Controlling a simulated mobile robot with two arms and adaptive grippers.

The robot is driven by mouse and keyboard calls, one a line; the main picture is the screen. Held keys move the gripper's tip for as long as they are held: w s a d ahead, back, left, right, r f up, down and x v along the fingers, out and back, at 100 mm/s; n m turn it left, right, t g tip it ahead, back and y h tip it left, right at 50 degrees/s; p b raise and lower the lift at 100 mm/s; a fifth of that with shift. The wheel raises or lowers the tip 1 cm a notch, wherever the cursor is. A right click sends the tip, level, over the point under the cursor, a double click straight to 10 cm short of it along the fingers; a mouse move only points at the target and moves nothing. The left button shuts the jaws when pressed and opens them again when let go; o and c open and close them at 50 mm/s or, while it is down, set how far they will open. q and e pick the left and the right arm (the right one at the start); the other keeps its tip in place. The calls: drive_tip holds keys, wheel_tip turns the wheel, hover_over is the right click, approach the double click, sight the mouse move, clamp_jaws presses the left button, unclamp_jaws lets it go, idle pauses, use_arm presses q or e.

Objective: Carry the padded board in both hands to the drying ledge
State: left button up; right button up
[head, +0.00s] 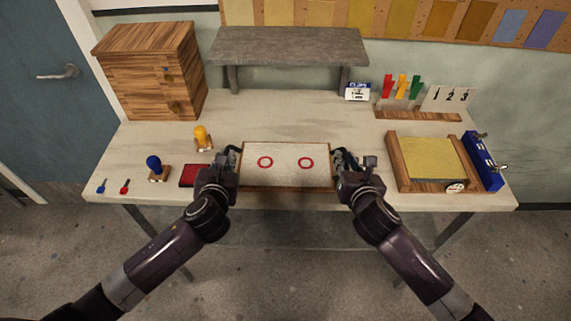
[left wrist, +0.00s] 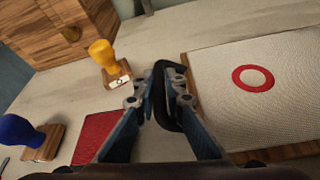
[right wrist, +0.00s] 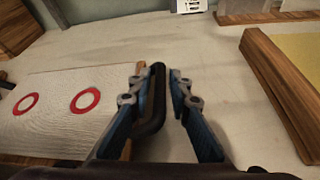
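The padded board (head: 285,172) is a pale flat panel with a wooden edge and two red rings. It lies at the table's front middle and shows in part in the left wrist view (left wrist: 235,110) and the right wrist view (right wrist: 60,115). My left gripper (left wrist: 164,78) has its fingers around a black handle at the board's left side; whether they press on it cannot be told. My right gripper (right wrist: 160,80) has its fingers either side of the black handle (right wrist: 154,100) on the right side, with a gap beside the outer finger. The drying ledge (head: 285,45) is probably the raised grey shelf at the back.
Left on the table (head: 290,110) are a wooden cabinet (head: 150,75), yellow stamp (head: 202,137), blue stamp (head: 156,167) and red pad (head: 193,176). Right are a wood-framed yellow tray (head: 430,158) and blue holder (head: 483,160). The table between board and shelf is clear.

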use_arm(q)
clamp_jaws()
use_arm(e)
clamp_jaws()
use_arm(q)
drive_tip(key=shift+r, duration=0.15)
use_arm(e)
drive_tip(key=shift+r, duration=0.15)
